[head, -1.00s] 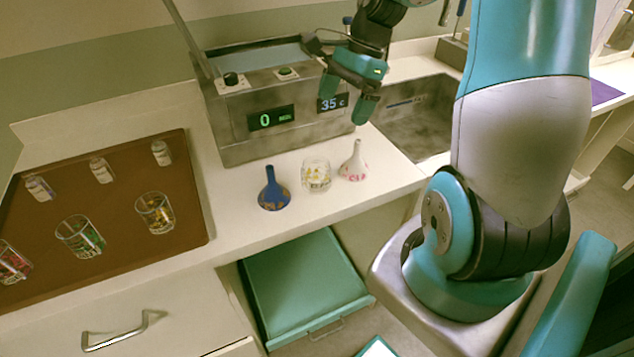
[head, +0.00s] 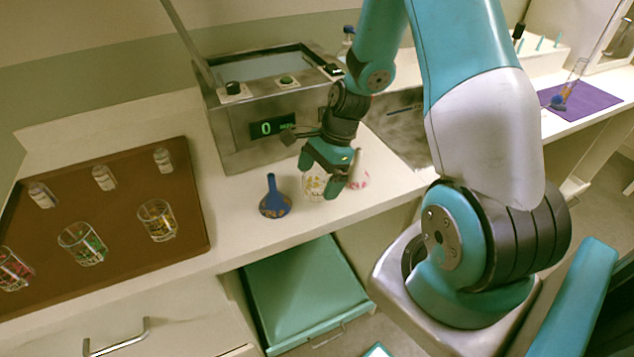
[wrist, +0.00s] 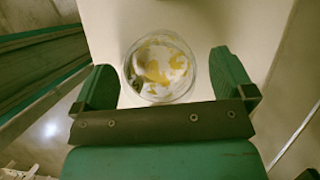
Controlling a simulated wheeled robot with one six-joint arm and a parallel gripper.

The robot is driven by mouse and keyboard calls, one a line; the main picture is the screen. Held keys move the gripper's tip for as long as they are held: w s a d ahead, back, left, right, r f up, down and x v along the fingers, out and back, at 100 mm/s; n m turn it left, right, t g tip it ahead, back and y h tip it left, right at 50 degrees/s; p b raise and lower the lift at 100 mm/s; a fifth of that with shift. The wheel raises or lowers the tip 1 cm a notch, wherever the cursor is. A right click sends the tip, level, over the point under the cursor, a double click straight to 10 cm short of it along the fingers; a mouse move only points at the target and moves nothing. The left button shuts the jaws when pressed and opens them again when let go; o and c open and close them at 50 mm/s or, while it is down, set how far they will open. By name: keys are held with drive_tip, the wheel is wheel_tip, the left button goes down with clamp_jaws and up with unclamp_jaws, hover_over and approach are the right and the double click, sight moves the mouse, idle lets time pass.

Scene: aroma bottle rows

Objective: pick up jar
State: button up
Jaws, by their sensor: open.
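The jar is a clear glass with white and yellow contents. In the head view the jar (head: 314,187) stands on the counter, partly hidden by my gripper (head: 322,178). In the wrist view the jar (wrist: 160,68) is seen from above, between and a little beyond the fingertips. My gripper (wrist: 165,85) is open, with one teal finger to each side of the jar and a gap on both sides. It holds nothing. Whether the fingertips are level with the rim or above it, I cannot tell.
A blue flask (head: 274,198) stands just left of the jar, and a white flask (head: 358,170) just right, partly hidden. A metal bath (head: 235,125) is behind. A brown tray (head: 120,225) with several glasses and small bottles lies left. A teal drawer (head: 300,290) is open below.

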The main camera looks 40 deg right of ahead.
drive_tip(key=shift+a+f, duration=0.25)
drive_tip(key=shift+f, duration=0.4)
drive_tip(key=c, duration=1)
drive_tip(key=shift+r, duration=0.15)
